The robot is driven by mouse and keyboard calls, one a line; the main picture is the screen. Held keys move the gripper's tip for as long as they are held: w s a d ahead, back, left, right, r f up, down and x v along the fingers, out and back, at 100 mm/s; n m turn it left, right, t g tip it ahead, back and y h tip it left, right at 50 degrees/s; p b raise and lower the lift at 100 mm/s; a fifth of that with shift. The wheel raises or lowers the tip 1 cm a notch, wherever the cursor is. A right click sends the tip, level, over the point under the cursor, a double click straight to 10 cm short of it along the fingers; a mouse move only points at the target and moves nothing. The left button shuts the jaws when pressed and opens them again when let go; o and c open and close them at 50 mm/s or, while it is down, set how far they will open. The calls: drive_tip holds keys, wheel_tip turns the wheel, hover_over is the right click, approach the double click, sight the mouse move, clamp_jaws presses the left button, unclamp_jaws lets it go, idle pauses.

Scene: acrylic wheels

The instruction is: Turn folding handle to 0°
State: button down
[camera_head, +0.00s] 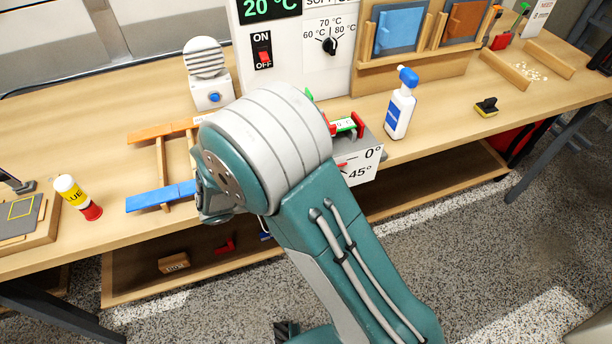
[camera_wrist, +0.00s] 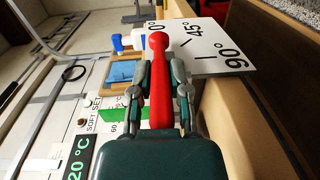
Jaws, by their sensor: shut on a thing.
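The red folding handle (camera_wrist: 158,85) with a rounded end stands between the two fingers of my gripper (camera_wrist: 160,66) in the wrist view. My gripper is shut on it. The white angle plate (camera_wrist: 212,66) with 0°, 45° and 90° marks lies just beyond and to the right. I cannot tell which mark the handle lines up with. In the head view the plate (camera_head: 367,172) shows 0° and 45° at the bench's front edge. My arm hides the gripper and most of the handle there.
A spray bottle (camera_head: 399,104) stands right of the plate. A white panel (camera_head: 287,75) with a switch and dial is behind my arm. Orange and blue bars (camera_head: 160,196) and a glue bottle (camera_head: 78,198) are to the left.

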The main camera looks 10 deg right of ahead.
drive_tip(key=shift+s+f+h, duration=0.1)
drive_tip(key=shift+f+h, duration=0.3)
drive_tip(key=c, duration=0.6)
unclamp_jaws()
drive_tip(key=shift+a, duration=0.15)
drive_tip(key=shift+r, duration=0.1)
drive_tip(key=shift+a, duration=0.25)
drive_tip(key=v, duration=1.1)
drive_tip(key=shift+a, duration=0.25)
drive_tip(key=shift+s+a, duration=0.1)
drive_tip(key=shift+s, duration=0.05)
